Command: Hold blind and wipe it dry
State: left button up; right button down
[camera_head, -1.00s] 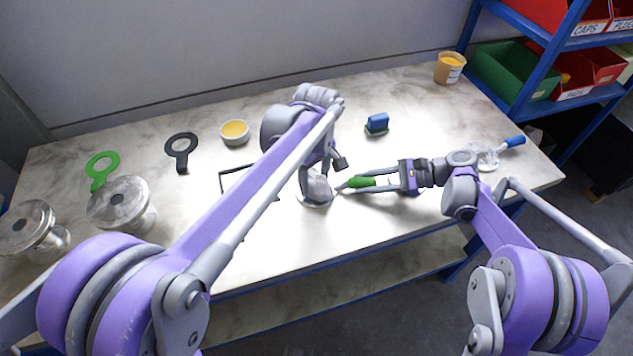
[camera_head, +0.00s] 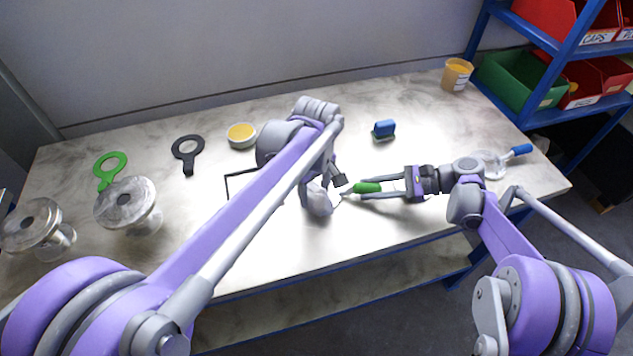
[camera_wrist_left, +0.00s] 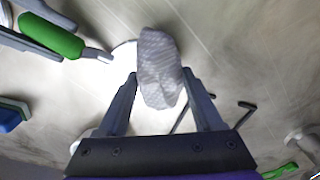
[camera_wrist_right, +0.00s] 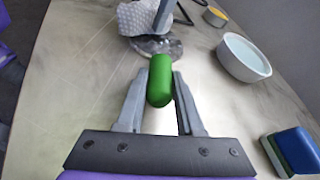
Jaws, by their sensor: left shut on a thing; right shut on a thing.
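The blind shows as a shiny disc (camera_wrist_right: 155,47) in the right wrist view, at the far end of a green handle (camera_wrist_right: 160,80). In the left wrist view it is a bright disc (camera_wrist_left: 124,52) partly under the cloth. My right gripper (camera_head: 372,191) is shut on the green handle, holding the blind low over the table; contact with the table cannot be told. My left gripper (camera_wrist_left: 160,82) is shut on a crumpled pale grey cloth (camera_wrist_left: 158,60), which lies over part of the disc. In the head view the cloth (camera_head: 319,199) hides most of the disc.
A white bowl (camera_wrist_right: 245,57) and a blue-green sponge (camera_head: 384,129) stand behind the blind. A yellow-filled tin (camera_head: 241,135), a black ring (camera_head: 188,150), a green ring (camera_head: 109,168) and flanged vessels (camera_head: 128,203) are left. The front middle is clear.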

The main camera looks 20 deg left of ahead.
pick_arm(q)
jog(key=w, duration=0.1)
jog(key=w+a, duration=0.1)
jog(key=w, duration=0.1)
jog(key=w+a, duration=0.1)
jog(key=w, duration=0.1)
jog(key=shift+w+a+r, duration=0.1)
jog(key=shift+w+r, duration=0.05)
jog(key=shift+w, duration=0.05)
notch_tip(320, 180, up, 7)
dwell(0.6)
dwell(0.4)
